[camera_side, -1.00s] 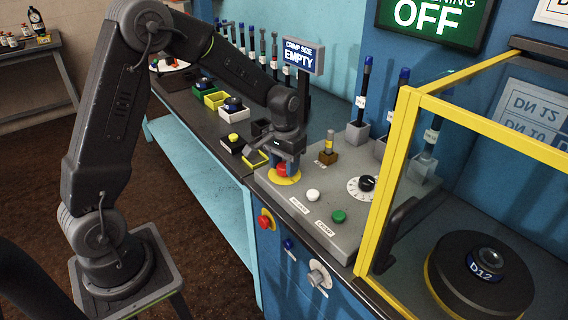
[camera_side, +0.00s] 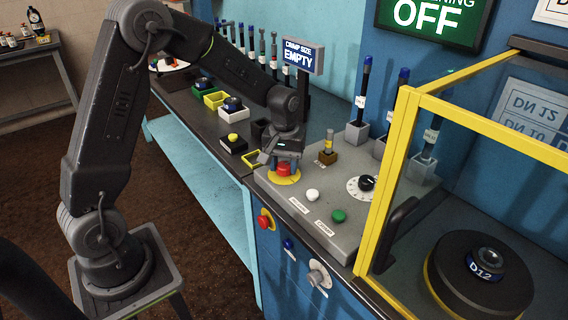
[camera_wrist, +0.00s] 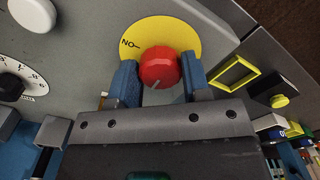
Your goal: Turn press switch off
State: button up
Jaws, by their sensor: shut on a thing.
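The press switch is a red knob (camera_side: 284,168) on a round yellow plate (camera_side: 289,180), on the grey control panel's top near its left end. In the wrist view the red knob (camera_wrist: 159,66) sits between two blue fingertips, with a pale mark on its lower edge. The yellow plate (camera_wrist: 175,33) there carries lettering that reads "NO", seen turned round. My gripper (camera_side: 283,165) points down over the switch and is shut on the red knob, one finger at each side. The sign on the wall (camera_side: 428,17) reads "OFF".
A white button (camera_side: 313,195), a green button (camera_side: 338,216) and a black dial (camera_side: 367,183) are right of my gripper. A yellow-framed guard (camera_side: 400,190) stands farther right. A red button (camera_side: 265,222) is on the front face. A "CRIMP SIZE EMPTY" sign (camera_side: 304,57) stands behind.

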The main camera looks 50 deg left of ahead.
aim_at(284, 165)
jog(key=o, duration=0.9)
notch_tip(284, 165, up, 14)
jog(key=shift+f, duration=0.1)
dwell(0.4)
